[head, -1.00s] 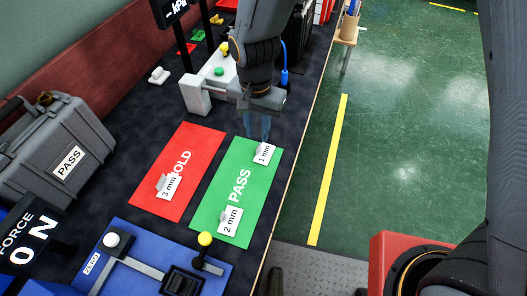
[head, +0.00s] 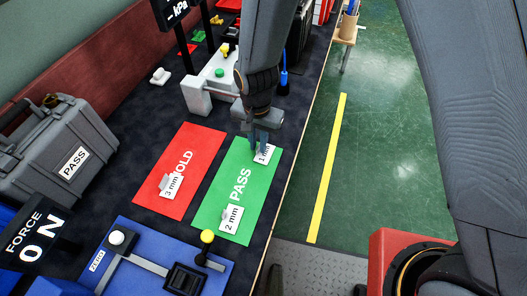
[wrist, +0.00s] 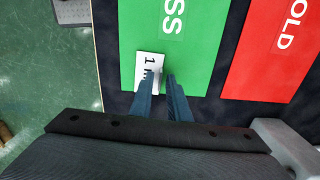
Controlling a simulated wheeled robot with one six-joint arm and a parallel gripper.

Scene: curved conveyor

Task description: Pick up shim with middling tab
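Three white labelled shims lie on coloured mats in the head view. The 1 mm shim (head: 262,156) is at the far end of the green PASS mat, partly hidden by my gripper. The 2 mm shim (head: 231,218) is at the near end of that mat, and the 3 mm shim (head: 171,185) is on the red HOLD mat. The latter two show small grey tabs. My gripper (head: 260,144) points down at the 1 mm shim. In the wrist view its fingers (wrist: 161,77) are apart with a narrow gap, over the edge of the 1 mm shim (wrist: 148,70); its tab cannot be made out.
The green mat (head: 212,211) and red mat (head: 199,146) lie side by side on the dark bench. A grey PASS case (head: 50,150) stands left, a blue force fixture (head: 135,275) with a yellow-knobbed lever in front, and a white fixture (head: 205,92) behind. The bench edge is right.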

